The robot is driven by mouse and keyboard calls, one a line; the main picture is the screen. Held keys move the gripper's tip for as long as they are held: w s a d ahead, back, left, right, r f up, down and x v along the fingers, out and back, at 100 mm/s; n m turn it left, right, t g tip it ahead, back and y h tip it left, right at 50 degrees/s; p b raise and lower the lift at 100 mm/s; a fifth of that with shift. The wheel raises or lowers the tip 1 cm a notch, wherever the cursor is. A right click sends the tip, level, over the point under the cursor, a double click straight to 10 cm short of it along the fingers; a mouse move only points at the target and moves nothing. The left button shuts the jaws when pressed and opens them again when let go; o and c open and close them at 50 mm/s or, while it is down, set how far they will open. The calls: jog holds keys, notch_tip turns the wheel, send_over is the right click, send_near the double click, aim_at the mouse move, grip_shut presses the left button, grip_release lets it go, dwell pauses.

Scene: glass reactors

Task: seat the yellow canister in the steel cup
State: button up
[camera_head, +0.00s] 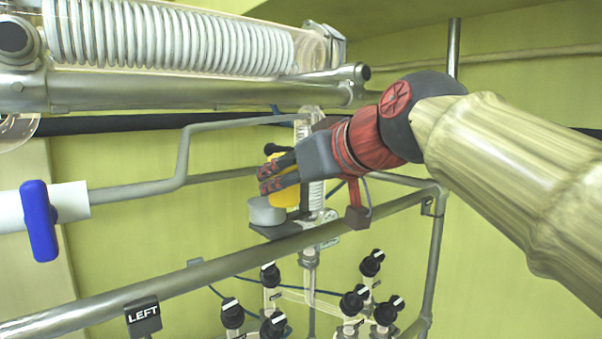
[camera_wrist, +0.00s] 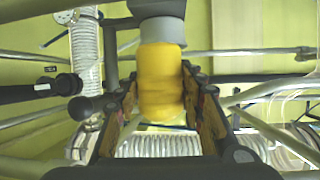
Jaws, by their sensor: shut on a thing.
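The yellow canister (camera_head: 286,196) is held between the fingers of my gripper (camera_head: 270,179), and the fingers hide its middle in the head view. In the wrist view the canister (camera_wrist: 161,85) fills the space between the two fingers of my gripper (camera_wrist: 161,105). A grey band and a darker round part show at its upper end there; I cannot tell whether they belong to it. The steel cup (camera_head: 264,212) stands upright on a small dark shelf. The canister's lower end is close beside the cup's right side in the head view; I cannot tell whether they touch.
A steel rail (camera_head: 215,265) runs in front of the shelf (camera_head: 283,230). A glass column (camera_head: 316,190) stands just right of it. A bent pipe (camera_head: 184,155) is at the left. Several black knobs (camera_head: 271,274) sit below. A large coiled glass condenser (camera_head: 170,40) is above.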

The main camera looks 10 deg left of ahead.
jog(key=shift+w+a+f+p, duration=0.1)
jog(key=shift+w+a+p, duration=0.25)
jog(key=shift+w+a, duration=0.65)
jog(key=shift+w+a+f+p, duration=0.1)
jog(key=shift+w+a+p, duration=0.2)
jog(key=shift+w+a, duration=0.7)
jog(key=shift+s+a, duration=0.15)
jog(key=shift+s, duration=0.1)
jog(key=shift+f+b, duration=1)
jog(key=shift+b, duration=0.35)
